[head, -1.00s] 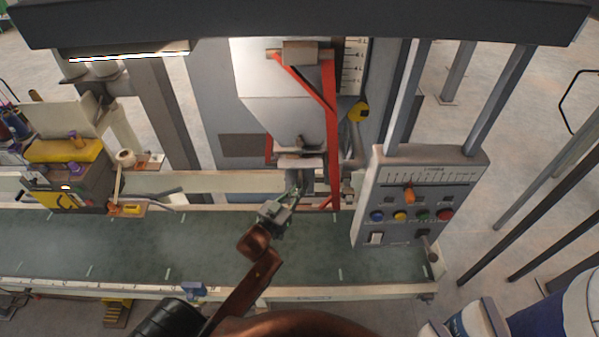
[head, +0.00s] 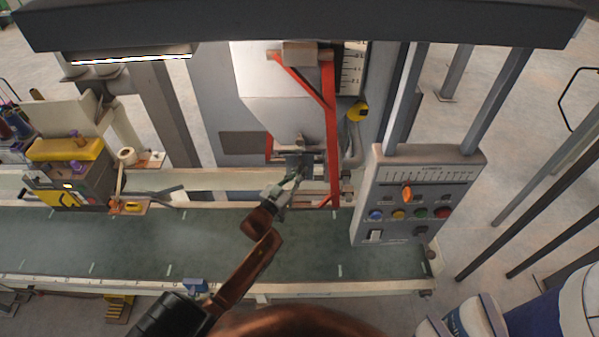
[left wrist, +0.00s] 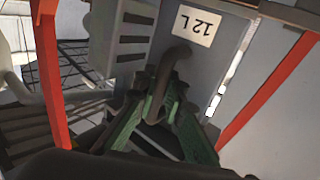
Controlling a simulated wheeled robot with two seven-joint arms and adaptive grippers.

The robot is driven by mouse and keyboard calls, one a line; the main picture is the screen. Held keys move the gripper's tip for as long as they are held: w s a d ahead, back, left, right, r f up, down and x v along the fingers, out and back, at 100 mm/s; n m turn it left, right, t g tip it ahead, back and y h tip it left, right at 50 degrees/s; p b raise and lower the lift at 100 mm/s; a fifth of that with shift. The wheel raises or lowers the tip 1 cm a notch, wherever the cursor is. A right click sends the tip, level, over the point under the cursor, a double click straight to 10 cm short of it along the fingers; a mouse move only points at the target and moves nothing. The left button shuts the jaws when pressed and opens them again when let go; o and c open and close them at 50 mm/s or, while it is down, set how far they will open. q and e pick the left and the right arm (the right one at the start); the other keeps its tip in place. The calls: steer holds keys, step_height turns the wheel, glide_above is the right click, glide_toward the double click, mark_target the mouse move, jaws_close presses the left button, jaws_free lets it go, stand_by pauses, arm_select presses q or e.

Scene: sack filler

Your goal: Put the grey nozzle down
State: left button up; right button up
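The grey nozzle (head: 300,160) is below the pale hopper, between red bars, partly hidden by my left gripper. My left gripper (head: 298,174) reaches up to it from the front. Whether the fingers press on the bar I cannot tell. My right gripper is out of view.
A green conveyor belt (head: 120,240) runs under the hopper (head: 285,100). A control box (head: 415,195) with coloured buttons stands to the right. A red bar (head: 332,130) stands close beside the nozzle. A yellow-topped machine (head: 65,150) stands at the left.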

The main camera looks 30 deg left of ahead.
arm_select(q)
steer(key=o, duration=0.4)
steer(key=shift+o, duration=0.2)
steer(key=shift+s+r, duration=0.1)
steer(key=shift+r, duration=0.05)
steer(key=s+b, duration=0.1)
steer(key=s, duration=1.1)
steer(key=shift+a+b, duration=0.25)
steer(key=shift+b, duration=0.15)
